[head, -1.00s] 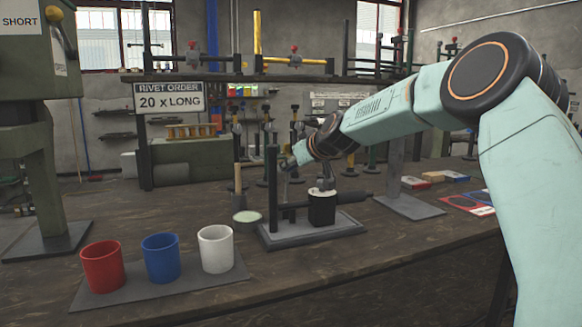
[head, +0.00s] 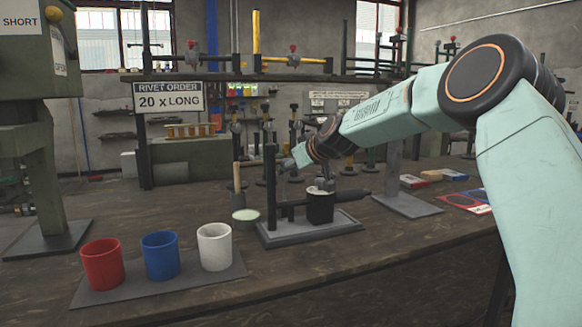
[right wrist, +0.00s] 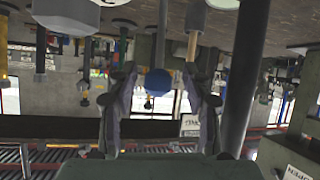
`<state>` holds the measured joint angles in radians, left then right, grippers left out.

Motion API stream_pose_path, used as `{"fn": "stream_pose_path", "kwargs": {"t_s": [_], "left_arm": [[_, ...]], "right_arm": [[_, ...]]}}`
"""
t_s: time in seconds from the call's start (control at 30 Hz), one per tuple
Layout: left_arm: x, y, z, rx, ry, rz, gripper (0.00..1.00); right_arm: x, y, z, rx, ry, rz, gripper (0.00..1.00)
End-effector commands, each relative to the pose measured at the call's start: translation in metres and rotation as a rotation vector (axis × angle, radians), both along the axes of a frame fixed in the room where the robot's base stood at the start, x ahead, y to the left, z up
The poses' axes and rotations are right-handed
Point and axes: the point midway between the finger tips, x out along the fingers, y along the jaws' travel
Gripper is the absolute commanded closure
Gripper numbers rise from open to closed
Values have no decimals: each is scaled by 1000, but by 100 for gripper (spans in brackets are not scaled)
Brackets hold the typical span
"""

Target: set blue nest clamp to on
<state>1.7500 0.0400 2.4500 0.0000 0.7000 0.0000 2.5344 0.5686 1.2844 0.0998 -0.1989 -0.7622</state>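A fixture with a black block (head: 320,207) and dark posts stands on a grey base plate (head: 310,232) on the bench. My right gripper (head: 290,163) reaches to the top of this fixture from the right. In the right wrist view a round blue knob (right wrist: 157,82), which looks like the clamp's handle end, sits between the two fingers of my right gripper (right wrist: 160,84). The fingers are apart, with a gap on each side of the knob. The knob does not show in the head view, and the clamp's setting cannot be told. My left gripper is out of view.
Red (head: 102,264), blue (head: 160,255) and white (head: 214,247) cups stand on a dark mat at front left. A pale round dish (head: 245,215) is left of the fixture. A green press (head: 40,170) stands at far left. Dark posts rise close to the gripper.

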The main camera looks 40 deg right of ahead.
Motion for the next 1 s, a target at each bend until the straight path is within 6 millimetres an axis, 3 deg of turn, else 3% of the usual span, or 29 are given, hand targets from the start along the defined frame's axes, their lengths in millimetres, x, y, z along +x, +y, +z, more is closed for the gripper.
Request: {"fn": "stream_pose_path", "kwargs": {"t_s": [0.43,1.0], "left_arm": [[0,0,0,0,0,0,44],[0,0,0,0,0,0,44]], "right_arm": [[-4,0,7,-1,-7,-2,47],[-39,2,26,-2,-6,-1,47]]}}
